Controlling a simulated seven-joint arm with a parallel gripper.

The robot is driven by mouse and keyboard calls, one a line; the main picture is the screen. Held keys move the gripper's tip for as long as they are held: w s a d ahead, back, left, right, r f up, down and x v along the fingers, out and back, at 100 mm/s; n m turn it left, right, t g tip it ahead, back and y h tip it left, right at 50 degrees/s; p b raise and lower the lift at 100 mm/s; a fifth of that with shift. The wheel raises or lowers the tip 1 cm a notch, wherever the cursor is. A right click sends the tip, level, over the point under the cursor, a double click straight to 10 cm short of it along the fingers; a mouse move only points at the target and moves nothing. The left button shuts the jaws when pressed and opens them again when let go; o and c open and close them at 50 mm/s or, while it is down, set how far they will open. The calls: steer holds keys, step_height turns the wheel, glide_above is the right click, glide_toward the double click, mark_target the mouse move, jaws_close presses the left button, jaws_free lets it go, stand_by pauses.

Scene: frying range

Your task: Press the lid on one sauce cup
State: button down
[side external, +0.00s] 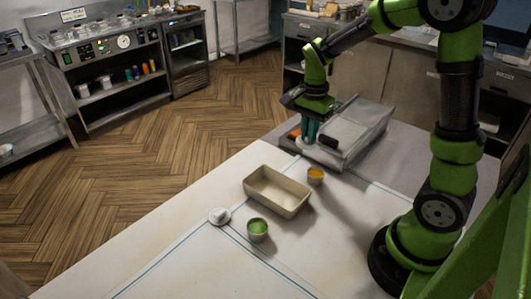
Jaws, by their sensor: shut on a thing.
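A small cup with green sauce (257,230) stands open on the white worktop, in front of a beige tray. A cup with orange sauce (315,176) stands open behind the tray's right end. A round white piece (219,215), which looks like a lid, lies flat on the worktop left of the green cup. My gripper (309,138) points down at the far edge of the worktop, beside a grey metal unit and apart from both cups. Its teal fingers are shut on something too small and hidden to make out.
The beige tray (262,194) is empty and stands between the two cups. The grey metal unit (352,128) has a dark handle-like part (328,142) near my gripper. The front of the worktop (185,262) is clear. Shelving with containers stands across the floor.

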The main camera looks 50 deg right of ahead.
steer(key=shift+s+a+f, duration=0.1)
steer(key=shift+s+f, duration=0.65)
steer(key=shift+f, duration=0.35)
steer(key=shift+s+a+f, duration=0.1)
steer(key=shift+s+f, duration=0.6)
steer(key=shift+f, duration=0.45)
steer(key=shift+s+a+f, duration=0.1)
steer(key=shift+s+f, duration=0.65)
steer(key=shift+f, duration=0.35)
steer(key=shift+f, duration=0.2)
steer(key=c, duration=0.7)
jaws_free()
steer(key=shift+o, duration=0.2)
steer(key=shift+r, duration=0.15)
step_height(320, 180, up, 7)
stand_by(0.3)
